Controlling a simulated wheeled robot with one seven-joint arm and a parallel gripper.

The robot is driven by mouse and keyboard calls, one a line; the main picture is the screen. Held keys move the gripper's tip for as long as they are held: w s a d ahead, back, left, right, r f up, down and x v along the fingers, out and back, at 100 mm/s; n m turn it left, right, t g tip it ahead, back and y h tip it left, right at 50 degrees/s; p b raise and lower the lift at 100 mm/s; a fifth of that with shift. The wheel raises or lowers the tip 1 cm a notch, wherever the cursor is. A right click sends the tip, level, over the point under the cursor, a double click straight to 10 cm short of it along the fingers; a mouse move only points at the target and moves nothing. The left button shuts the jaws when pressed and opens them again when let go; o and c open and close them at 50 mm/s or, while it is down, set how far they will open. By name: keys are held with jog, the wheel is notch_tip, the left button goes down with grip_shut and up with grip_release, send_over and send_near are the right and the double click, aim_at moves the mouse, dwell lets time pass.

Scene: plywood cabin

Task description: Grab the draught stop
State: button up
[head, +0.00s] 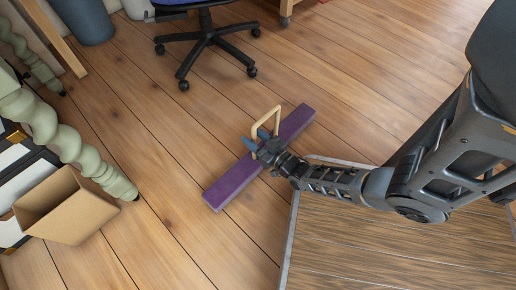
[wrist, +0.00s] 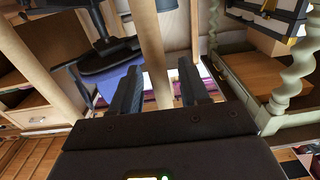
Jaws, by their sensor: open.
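The draught stop is a long purple bar (head: 232,181) lying diagonally on the plank floor, with a pale tan loop handle (head: 266,119) standing up from its middle. My gripper (head: 257,139) is at the handle, over the middle of the bar, and hides part of both. In the wrist view my gripper (wrist: 158,80) has its two dark fingers apart, with the tan handle post (wrist: 152,50) between them. There are gaps on both sides of the post, so the fingers do not appear closed on it.
A swivel chair with a black wheeled base (head: 207,40) stands beyond the bar. A cardboard box (head: 66,205) and a green twisted leg (head: 72,140) are at the left. A wood-topped platform with a pale edge (head: 290,235) is at the lower right. Open floor surrounds the bar.

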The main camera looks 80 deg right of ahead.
jog(key=shift+c, duration=0.2)
grip_shut()
jog(key=shift+r, duration=0.15)
dwell(1.0)
